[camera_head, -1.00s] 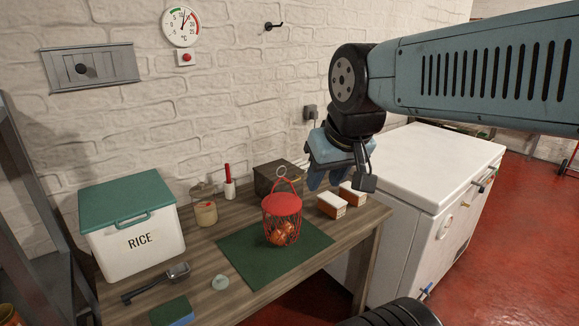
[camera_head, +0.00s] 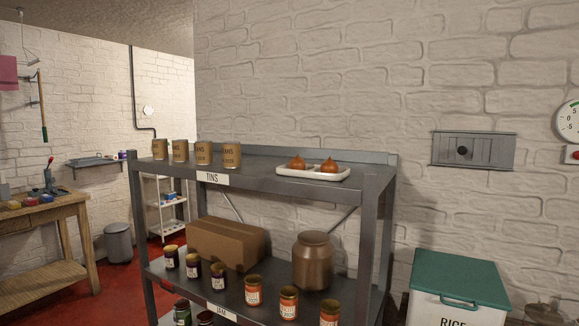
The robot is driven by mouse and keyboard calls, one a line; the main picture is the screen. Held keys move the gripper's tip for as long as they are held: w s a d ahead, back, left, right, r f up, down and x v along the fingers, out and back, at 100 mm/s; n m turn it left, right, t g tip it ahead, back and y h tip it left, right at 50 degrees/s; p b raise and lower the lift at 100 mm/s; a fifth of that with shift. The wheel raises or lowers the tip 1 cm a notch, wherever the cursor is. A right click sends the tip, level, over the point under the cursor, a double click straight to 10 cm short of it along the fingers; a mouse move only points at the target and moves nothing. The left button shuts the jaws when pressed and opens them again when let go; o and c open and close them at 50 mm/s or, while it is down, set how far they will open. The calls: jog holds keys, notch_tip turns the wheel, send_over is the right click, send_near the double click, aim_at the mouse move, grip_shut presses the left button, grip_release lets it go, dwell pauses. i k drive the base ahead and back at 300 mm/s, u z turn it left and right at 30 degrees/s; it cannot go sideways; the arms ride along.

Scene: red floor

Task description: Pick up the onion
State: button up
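Two brown-orange onions, a left one (camera_head: 297,163) and a right one (camera_head: 329,166), sit side by side in a shallow white tray (camera_head: 312,174). The tray stands on the top shelf of a grey metal rack (camera_head: 262,183), towards its right end. My gripper and arm are not in this view, so I cannot see whether the gripper is open or shut.
Several tins (camera_head: 203,153) stand on the left of the top shelf. The shelf below holds a cardboard box (camera_head: 228,243), a brown crock (camera_head: 313,262) and several jars (camera_head: 253,290). A green-lidded rice bin (camera_head: 457,280) is right of the rack. A workbench (camera_head: 42,213) is far left.

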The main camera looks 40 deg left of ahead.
aim_at(296, 163)
jog(key=z, duration=1.15)
jog(key=i, duration=0.1)
jog(key=u, duration=2.7)
jog(key=k, duration=0.9)
jog(key=u, duration=0.15)
jog(key=i, duration=0.9)
jog(key=u, duration=0.65)
